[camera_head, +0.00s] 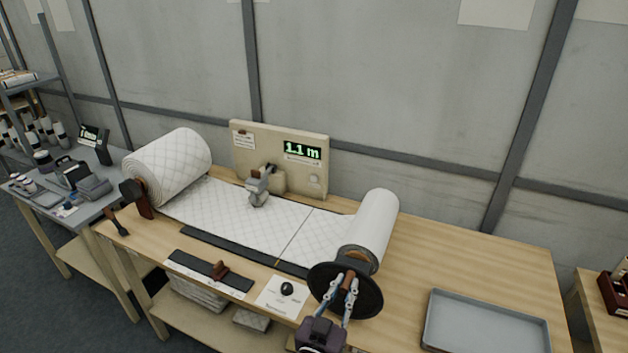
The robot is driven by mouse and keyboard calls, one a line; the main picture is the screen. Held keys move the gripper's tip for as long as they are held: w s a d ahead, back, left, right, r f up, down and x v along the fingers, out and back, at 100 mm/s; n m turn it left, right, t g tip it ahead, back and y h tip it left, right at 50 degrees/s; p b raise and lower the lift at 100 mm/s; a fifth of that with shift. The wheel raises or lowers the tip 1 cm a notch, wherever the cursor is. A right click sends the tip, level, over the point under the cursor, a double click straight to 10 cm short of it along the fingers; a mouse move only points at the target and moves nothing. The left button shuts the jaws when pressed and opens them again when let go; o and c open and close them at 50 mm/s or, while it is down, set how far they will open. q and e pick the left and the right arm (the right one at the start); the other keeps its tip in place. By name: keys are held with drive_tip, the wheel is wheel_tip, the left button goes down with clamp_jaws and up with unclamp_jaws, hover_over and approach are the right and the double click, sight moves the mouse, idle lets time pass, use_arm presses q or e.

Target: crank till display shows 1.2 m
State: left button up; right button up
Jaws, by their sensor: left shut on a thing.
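The display (302,150) on the beige panel (245,157) at the back of the table reads 1.1 m in green. A large roll of quilted wadding (176,166) sits at the left, and its white sheet (235,218) runs right across the table to a smaller roll (371,226). A black disc (367,299) is at the near end of the smaller roll. My left gripper (347,287) is at the disc, shut on the brown crank handle (346,282). My right gripper is not in view.
A grey tray (436,318) lies at the table's right. A grey clamp-like device (259,187) stands over the sheet. A dark strip with a brown knob (219,271) and a white card with a black knob (287,289) lie at the front edge.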

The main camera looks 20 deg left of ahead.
use_arm(q)
drive_tip(key=shift+d+f, duration=0.1)
drive_tip(key=shift+f, duration=0.1)
drive_tip(key=shift+s+d+f, duration=0.1)
drive_tip(key=shift+d+f, duration=0.1)
drive_tip(key=shift+d, duration=0.65)
drive_tip(key=o, duration=1)
drive_tip(key=shift+a+r, duration=0.1)
drive_tip(key=s, duration=1)
drive_tip(key=shift+a+r, duration=0.1)
drive_tip(key=shift+a, duration=0.05)
